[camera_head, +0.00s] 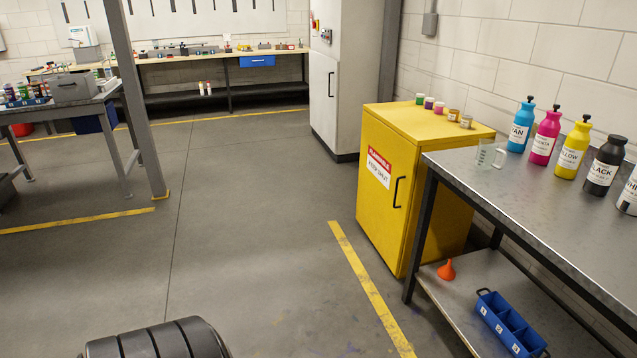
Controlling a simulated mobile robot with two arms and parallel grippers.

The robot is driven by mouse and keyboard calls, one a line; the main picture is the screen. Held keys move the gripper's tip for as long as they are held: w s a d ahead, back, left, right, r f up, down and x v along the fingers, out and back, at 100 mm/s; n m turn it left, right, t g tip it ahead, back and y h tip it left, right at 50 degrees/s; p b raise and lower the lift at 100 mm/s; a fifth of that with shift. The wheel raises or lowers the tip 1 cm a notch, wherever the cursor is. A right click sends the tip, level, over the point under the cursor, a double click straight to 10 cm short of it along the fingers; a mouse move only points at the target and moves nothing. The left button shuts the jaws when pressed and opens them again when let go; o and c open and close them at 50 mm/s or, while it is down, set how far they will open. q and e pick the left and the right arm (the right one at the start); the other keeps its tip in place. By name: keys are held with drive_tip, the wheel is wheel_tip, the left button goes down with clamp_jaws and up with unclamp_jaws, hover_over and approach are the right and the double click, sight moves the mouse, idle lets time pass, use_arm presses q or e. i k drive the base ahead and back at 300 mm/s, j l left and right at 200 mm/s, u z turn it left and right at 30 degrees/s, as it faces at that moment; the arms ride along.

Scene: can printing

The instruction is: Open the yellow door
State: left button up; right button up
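A yellow cabinet (424,123) stands against the right wall, left of the metal table. Its yellow door (375,203) faces left and toward me and looks closed. The door has a black vertical handle (397,192) near its right edge and a red and white label (379,168). Neither of my grippers shows in the head view.
A metal table (530,205) at right holds ink bottles and a beaker (490,154). Its lower shelf holds an orange funnel (446,270) and a blue tray (508,325). Small jars (453,115) stand on the cabinet. The floor (250,225) before the door is clear.

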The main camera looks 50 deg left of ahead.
sight(389, 161)
drive_tip(key=u, duration=1.35)
drive_tip(key=i+z, duration=0.1)
drive_tip(key=i, duration=0.4)
